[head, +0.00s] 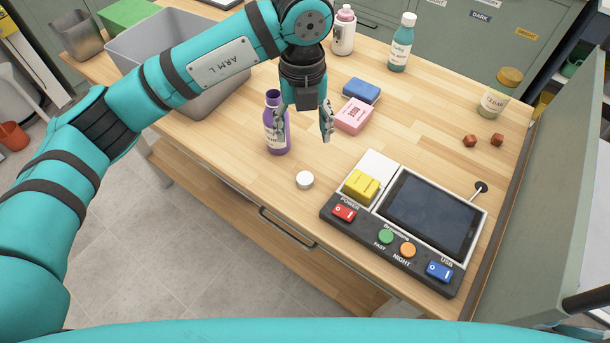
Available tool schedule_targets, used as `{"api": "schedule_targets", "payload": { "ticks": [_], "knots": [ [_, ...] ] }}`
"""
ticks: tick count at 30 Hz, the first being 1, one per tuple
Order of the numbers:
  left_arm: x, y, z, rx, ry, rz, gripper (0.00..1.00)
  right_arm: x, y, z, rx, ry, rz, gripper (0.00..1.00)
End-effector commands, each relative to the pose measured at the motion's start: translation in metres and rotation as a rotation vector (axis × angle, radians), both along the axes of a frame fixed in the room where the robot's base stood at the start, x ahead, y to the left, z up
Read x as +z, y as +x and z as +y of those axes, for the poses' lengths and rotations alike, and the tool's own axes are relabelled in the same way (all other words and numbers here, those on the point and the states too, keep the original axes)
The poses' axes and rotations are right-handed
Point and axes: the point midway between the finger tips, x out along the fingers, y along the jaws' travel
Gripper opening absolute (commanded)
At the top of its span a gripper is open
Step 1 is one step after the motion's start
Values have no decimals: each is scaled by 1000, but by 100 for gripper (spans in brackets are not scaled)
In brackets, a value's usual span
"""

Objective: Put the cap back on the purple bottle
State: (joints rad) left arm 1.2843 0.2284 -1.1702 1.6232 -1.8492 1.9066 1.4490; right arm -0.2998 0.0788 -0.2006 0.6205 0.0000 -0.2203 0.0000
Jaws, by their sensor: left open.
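The purple bottle (279,135) stands upright on the wooden table, its neck bare. A small round white cap (305,180) lies on the table in front of the bottle, a little to its right. My left gripper (304,134) is open and points down beside the bottle. One finger overlaps the bottle's right side in the picture; I cannot tell whether it touches. The other finger is to the right, over bare table. Nothing shows between the fingers. My right gripper is not in view.
A control panel (327,217) with a screen stands right of the cap. A grey bin (135,50), white bottle (343,33), teal bottle (401,47) and jar (494,101) stand farther back. The table's front edge is near the cap.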

Motion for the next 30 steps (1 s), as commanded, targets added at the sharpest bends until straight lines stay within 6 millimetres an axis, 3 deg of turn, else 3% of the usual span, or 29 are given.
{"api": "schedule_targets", "payload": {
  "ticks": [9,13,18,26,30],
  "knots": [
    [-67,-2,0,0,1,6,62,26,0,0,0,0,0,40],
    [-87,-1,0,0,0,4,62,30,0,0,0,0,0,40],
    [-97,-1,0,-2,0,1,62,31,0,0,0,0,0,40],
    [-97,-1,-1,-2,0,1,62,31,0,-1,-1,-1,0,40],
    [-106,-3,-2,0,0,5,62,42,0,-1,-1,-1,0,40]
  ]
}}
